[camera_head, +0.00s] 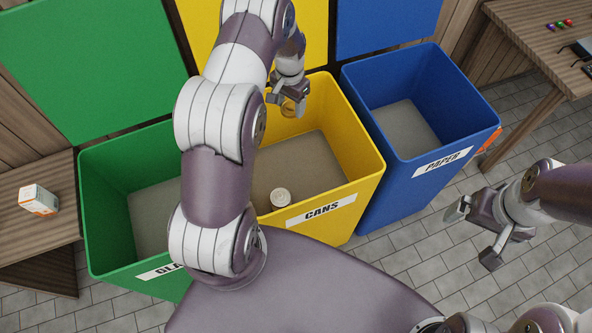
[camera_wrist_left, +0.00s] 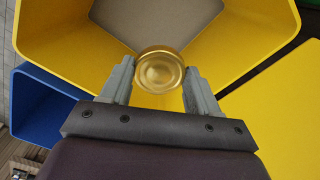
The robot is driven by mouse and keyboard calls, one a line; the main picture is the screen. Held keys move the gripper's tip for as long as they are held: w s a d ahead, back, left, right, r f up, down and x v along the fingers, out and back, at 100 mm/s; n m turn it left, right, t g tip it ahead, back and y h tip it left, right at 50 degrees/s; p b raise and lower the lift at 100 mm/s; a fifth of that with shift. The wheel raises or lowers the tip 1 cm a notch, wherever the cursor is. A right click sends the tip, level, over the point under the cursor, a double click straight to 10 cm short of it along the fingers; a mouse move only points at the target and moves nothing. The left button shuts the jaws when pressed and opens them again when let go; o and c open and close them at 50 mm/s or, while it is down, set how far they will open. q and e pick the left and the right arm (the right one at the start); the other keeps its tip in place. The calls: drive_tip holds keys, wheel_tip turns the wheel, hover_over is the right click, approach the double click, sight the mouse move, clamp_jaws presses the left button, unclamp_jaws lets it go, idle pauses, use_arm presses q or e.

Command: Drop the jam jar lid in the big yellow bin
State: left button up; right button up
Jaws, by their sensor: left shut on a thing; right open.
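The jam jar lid (camera_wrist_left: 160,70) is a round gold metal lid. It is held between the fingertips of my left gripper (camera_wrist_left: 158,80), which is shut on it. In the head view the lid (camera_head: 289,108) shows at the tips of my left gripper (camera_head: 282,102), over the back part of the big yellow bin (camera_head: 352,130), labelled CANS. The bin is open at the top, and its inside shows beyond the lid in the left wrist view. My right gripper (camera_head: 472,232) is open and empty, to the right of the bins over the floor.
A pale can (camera_head: 280,198) lies inside the yellow bin. A green bin (camera_head: 105,220) stands to the left and a blue PAPER bin (camera_head: 440,110) to the right. A small white-and-orange box (camera_head: 38,200) sits on a wooden bench at left.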

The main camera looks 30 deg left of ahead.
use_arm(q)
wheel_tip(320, 180, down, 5)
drive_tip(key=b, duration=0.3)
drive_tip(key=shift+s+f, duration=0.1)
drive_tip(key=shift+f, duration=0.1)
drive_tip(key=o, duration=1.2)
drive_tip(key=shift+c, duration=0.2)
wheel_tip(320, 180, up, 13)
drive_tip(key=shift+f+b, duration=0.15)
drive_tip(key=shift+b, duration=0.9)
